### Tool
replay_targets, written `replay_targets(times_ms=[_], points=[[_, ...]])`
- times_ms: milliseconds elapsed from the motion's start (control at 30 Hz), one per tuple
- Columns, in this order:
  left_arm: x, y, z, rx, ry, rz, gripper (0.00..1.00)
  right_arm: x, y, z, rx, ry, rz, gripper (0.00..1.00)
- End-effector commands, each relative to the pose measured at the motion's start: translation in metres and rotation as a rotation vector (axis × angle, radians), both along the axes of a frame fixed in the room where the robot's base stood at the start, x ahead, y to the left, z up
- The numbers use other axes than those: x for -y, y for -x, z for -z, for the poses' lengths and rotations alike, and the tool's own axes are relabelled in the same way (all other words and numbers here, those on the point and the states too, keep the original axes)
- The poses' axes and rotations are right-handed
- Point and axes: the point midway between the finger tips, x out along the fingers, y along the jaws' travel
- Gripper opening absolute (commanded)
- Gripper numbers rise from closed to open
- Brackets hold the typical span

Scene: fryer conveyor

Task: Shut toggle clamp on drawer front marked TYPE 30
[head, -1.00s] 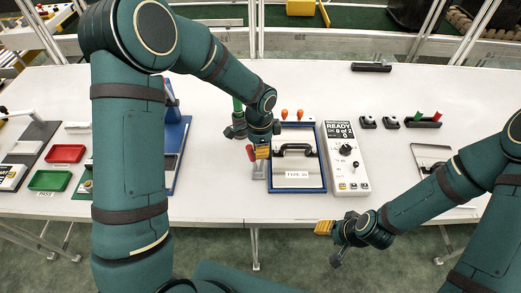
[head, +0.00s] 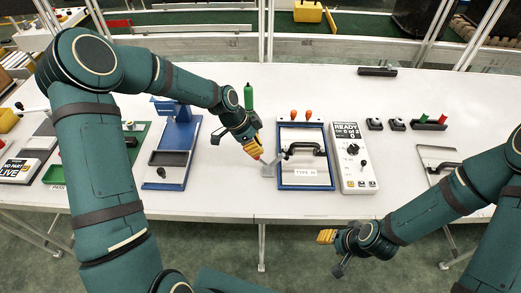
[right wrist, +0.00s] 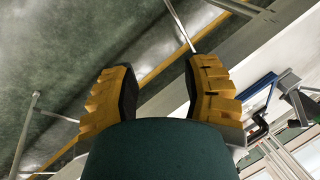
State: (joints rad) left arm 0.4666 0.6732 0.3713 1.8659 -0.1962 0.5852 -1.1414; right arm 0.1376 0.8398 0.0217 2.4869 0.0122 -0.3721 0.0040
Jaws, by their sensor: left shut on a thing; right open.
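The drawer front marked TYPE 30 (small label (head: 306,172)) is a grey panel with a black bar handle (head: 304,149) in a blue frame (head: 281,180), right of centre in the head view. The grey toggle clamp (head: 268,170) stands at its left edge. My left gripper (head: 255,151) is shut on the clamp's red lever (head: 259,158), mostly hidden by the yellow fingers. The lever leans up and left from the clamp. My right gripper (head: 331,252) is open and empty in front of the table; its spread fingers also show in the right wrist view (right wrist: 160,92).
Two orange knobs (head: 308,114) stand behind the drawer. A white control box (head: 355,165) is close on its right. An upright green handle (head: 248,97) rises behind my left gripper. A blue fixture (head: 185,145) stands to the left. White table is clear between the fixture and clamp.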

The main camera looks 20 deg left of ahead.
Motion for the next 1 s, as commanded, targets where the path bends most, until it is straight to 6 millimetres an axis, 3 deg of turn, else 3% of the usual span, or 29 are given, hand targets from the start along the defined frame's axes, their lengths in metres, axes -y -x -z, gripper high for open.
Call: replay_targets(times_ms=[600, 1000], points=[[-0.041, 0.011, 0.032, 0.134, 0.472, -0.007, 0.00, -0.002, 0.006, 0.051, -0.016, 0.002, -0.010, 0.47], [-0.056, 0.015, 0.054, 0.219, 0.762, -0.001, 0.00, -0.004, 0.017, 0.083, -0.040, -0.004, -0.031, 0.47]])
